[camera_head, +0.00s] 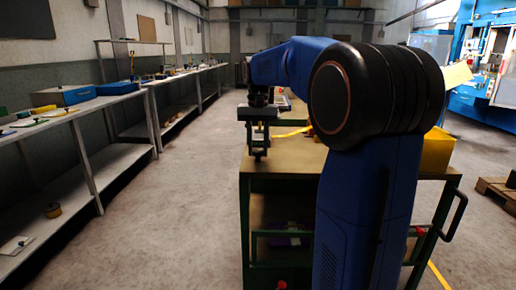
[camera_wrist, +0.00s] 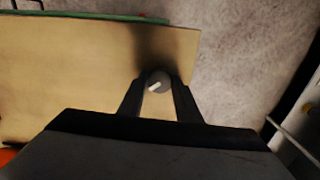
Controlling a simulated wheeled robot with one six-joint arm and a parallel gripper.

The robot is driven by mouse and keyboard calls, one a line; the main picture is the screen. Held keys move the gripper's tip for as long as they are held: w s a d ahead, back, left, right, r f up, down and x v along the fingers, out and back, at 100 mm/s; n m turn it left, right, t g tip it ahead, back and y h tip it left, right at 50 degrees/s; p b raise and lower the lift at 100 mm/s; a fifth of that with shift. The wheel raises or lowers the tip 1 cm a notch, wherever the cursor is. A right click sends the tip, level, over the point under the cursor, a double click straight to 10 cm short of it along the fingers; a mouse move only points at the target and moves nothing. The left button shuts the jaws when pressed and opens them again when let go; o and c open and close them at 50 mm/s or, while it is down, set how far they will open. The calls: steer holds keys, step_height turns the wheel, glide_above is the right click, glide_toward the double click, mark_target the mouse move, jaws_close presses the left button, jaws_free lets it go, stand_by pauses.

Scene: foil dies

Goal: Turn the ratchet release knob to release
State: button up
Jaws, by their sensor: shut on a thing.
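The ratchet release knob (camera_wrist: 158,80) is a small round grey knob with a white pointer mark. It shows between the fingertips in the wrist view, near the edge of a tan top. My gripper (camera_wrist: 159,84) is shut on it, one dark finger on each side. The white mark slants, its right end higher than its left. In the head view my gripper (camera_head: 259,154) points down at the near left corner of the bench (camera_head: 290,161). I cannot make out the knob there, and any release marking is not legible.
A yellow bin (camera_head: 437,152) stands on the right of the bench, partly behind my arm. Long shelves (camera_head: 110,102) with a blue box (camera_head: 64,95) line the left wall. The floor between is clear. A wooden pallet (camera_head: 497,190) lies at the right.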

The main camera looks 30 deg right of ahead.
mark_target(258, 151)
steer(key=m, duration=0.4)
steer(key=shift+m, duration=2.1)
steer(key=o, duration=1)
steer(key=shift+r, duration=0.1)
step_height(258, 151, up, 17)
steer(key=shift+r, duration=0.15)
steer(key=shift+s, duration=0.1)
